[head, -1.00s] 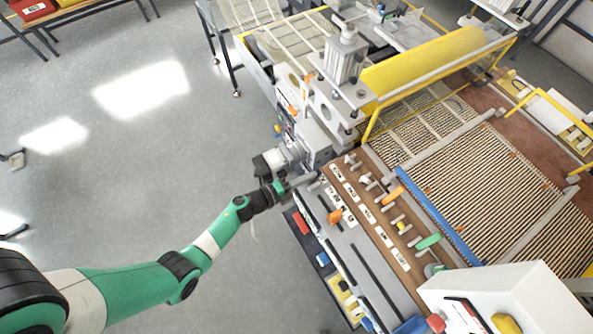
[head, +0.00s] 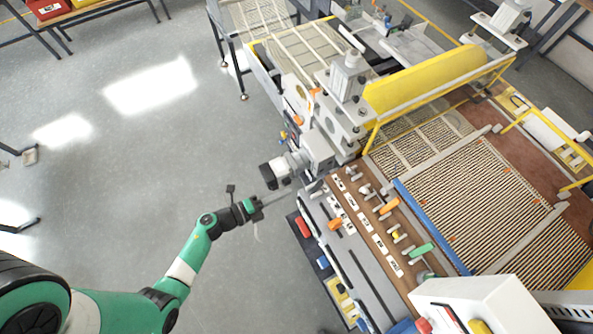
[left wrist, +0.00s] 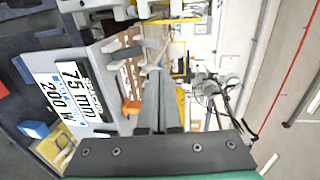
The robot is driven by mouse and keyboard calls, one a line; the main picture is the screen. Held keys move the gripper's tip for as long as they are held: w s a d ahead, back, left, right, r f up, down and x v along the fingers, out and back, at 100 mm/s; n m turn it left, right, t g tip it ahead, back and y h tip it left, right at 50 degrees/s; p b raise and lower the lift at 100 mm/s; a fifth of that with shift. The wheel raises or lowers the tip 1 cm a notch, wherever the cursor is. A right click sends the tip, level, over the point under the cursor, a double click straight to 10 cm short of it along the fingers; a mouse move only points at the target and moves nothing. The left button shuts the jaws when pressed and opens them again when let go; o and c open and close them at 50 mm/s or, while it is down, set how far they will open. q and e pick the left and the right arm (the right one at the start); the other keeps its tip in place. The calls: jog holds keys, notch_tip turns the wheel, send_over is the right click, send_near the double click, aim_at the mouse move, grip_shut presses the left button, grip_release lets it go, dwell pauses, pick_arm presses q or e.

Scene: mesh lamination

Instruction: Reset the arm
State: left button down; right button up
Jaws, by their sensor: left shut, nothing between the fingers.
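My left arm is green, white and black and reaches in from the lower left of the head view. Its left gripper (head: 285,199) is over the floor edge beside the laminating machine, just left of the machine's control bench, apart from the knobs. In the left wrist view the two grey fingers (left wrist: 161,105) lie together, shut, with nothing between them. The laminating machine (head: 410,208) has a wooden strip of labelled knobs and levers, a yellow roller and a striped mesh bed. My right gripper is not in view.
A grey motor unit (head: 282,168) juts from the machine close to the left gripper. A lower shelf with red, blue and yellow items (head: 340,292) lies below it. A white control box (head: 490,303) stands at lower right. The grey floor (head: 130,170) at left is clear.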

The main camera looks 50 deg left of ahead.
pick_arm(q)
jog(key=shift+s+a+r, duration=0.15)
jog(key=shift+s+r, duration=0.3)
jog(key=shift+s, duration=0.35)
